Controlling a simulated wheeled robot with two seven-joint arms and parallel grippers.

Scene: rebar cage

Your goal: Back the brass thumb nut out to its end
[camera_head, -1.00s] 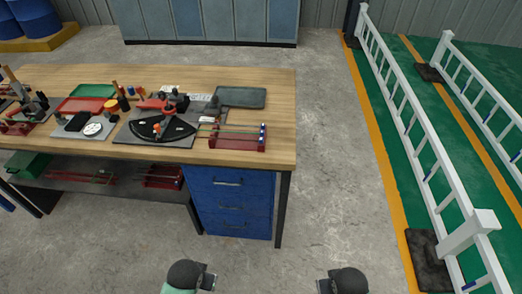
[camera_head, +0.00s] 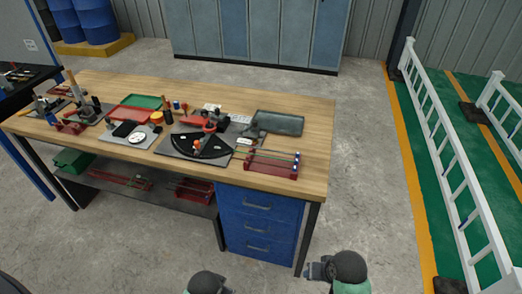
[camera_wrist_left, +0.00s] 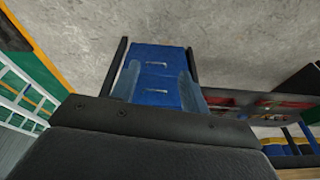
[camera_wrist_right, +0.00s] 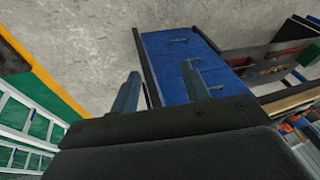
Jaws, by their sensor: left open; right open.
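I cannot make out the brass thumb nut; any such part on the workbench is too small to tell from here. The wooden workbench (camera_head: 310,125) stands ahead of me. On it are a grey plate with a black curved fixture (camera_head: 212,152) and a red rack holding thin rods (camera_head: 272,163). My left gripper (camera_head: 228,290) is at the bottom of the head view, short of the bench, open and empty. My right gripper (camera_head: 316,271) is also in front of the bench, near its right leg, open and empty. Both wrist views show parted fingers with nothing between.
A blue drawer unit (camera_head: 258,222) hangs under the bench's right end. A lower shelf (camera_head: 150,190) holds red racks. A dark tray (camera_head: 280,122), a green tray (camera_head: 147,102) and a gauge (camera_head: 137,138) lie on the bench. A white railing (camera_head: 440,130) runs along the right; concrete floor between is clear.

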